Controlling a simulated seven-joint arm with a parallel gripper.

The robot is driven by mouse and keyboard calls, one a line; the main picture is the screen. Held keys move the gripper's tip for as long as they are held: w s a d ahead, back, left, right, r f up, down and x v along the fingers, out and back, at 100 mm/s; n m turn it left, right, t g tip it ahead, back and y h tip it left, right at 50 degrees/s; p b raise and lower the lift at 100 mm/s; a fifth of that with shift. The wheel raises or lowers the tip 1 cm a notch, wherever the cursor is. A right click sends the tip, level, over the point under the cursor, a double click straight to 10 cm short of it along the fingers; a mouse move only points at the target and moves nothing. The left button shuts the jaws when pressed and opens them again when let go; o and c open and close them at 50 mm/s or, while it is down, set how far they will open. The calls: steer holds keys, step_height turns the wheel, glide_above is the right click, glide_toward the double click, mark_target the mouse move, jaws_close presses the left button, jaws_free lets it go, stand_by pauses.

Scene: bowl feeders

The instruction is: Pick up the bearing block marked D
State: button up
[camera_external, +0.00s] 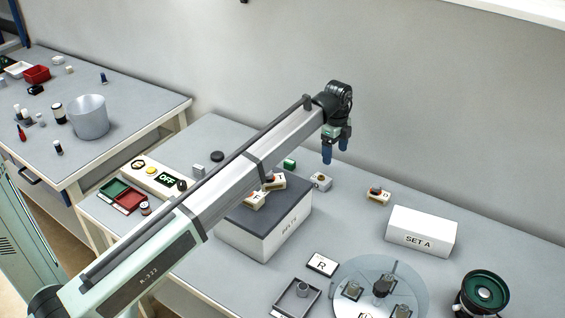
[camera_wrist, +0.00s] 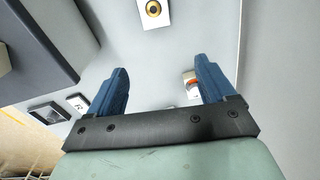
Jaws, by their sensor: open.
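The bearing block marked D (camera_external: 378,196) is a small cream block with an orange and dark top. It lies on the bench behind the white SET A box in the external view. My gripper (camera_external: 335,155) hangs above the bench, to the left of the block and higher. In the wrist view my gripper (camera_wrist: 160,75) has its blue fingers spread with nothing between them. A small white and orange block (camera_wrist: 189,78) shows beside the right finger, partly hidden by it; it is probably the D block, but no letter is readable.
A white block with a round ring (camera_wrist: 153,12) lies on the bench, also in the external view (camera_external: 320,182). A grey-topped box (camera_external: 260,225) carries two blocks. The SET A box (camera_external: 421,232), a clear round plate (camera_external: 355,270) and a green-rimmed feeder (camera_external: 483,295) stand nearby.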

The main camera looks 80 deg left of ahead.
steer(key=s+a, duration=0.2)
steer(key=a, duration=0.1)
glide_above(321, 177)
step_height(321, 177, down, 8)
steer(key=shift+f, duration=0.2)
steer(key=shift+a+f, duration=0.1)
steer(key=shift+f, duration=2.55)
steer(key=shift+c, duration=0.5)
steer(key=c, duration=1.2)
